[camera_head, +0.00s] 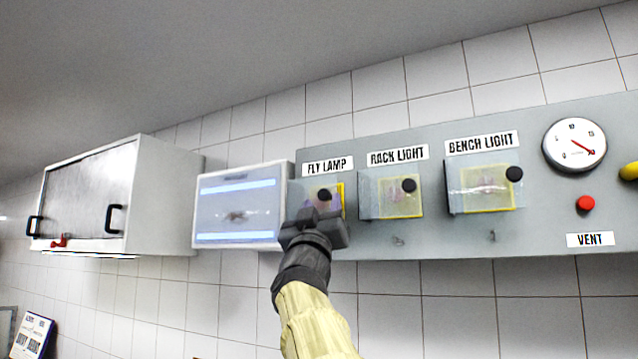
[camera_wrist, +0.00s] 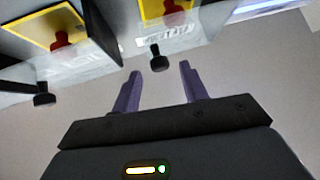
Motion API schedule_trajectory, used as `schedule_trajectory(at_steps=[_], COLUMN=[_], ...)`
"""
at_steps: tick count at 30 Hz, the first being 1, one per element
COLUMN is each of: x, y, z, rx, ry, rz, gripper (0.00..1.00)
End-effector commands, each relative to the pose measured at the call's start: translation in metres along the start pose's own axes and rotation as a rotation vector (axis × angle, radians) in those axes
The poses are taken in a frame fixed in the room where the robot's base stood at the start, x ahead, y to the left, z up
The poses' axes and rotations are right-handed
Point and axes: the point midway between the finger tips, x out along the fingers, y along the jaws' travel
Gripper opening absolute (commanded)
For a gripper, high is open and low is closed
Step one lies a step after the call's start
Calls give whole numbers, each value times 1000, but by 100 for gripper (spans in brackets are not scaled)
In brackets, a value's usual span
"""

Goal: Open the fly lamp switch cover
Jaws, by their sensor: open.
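The fly lamp switch cover (camera_head: 309,197) is a clear box under the FLY LAMP label (camera_head: 327,166), over a yellow-edged plate. It looks closed. Its round black knob (camera_head: 324,194) sits at the upper right of its front. My gripper (camera_head: 316,222) is just below the cover and hides its lower part. In the wrist view the cover (camera_wrist: 178,42) is at the top, with a red switch behind it. There my open, empty gripper (camera_wrist: 160,68) has its two fingers on either side of the black knob's line (camera_wrist: 160,58); contact cannot be told.
The rack light cover (camera_head: 372,197) and bench light cover (camera_head: 460,190) look closed, to the right on the grey panel (camera_head: 400,247). A gauge (camera_head: 574,145) and red vent button (camera_head: 585,204) lie further right. The fly lamp (camera_head: 237,205) and a wall cabinet (camera_head: 160,205) are left.

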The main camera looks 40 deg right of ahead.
Motion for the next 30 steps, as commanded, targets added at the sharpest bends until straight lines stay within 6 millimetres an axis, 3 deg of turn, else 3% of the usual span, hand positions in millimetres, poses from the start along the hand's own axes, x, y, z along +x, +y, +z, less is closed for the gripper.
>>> schedule_trajectory(at_steps=[3,9,20,21,27,30], x=[21,40,43,43,43,43], y=[2,0,0,0,0,0], z=[-2,-1,0,0,0,0], rx=[-1,-1,-1,-1,0,0], ry=[-1,-1,0,0,0,-1], rz=[2,0,1,0,-1,-1], gripper=[43,43,43,42,2,0])
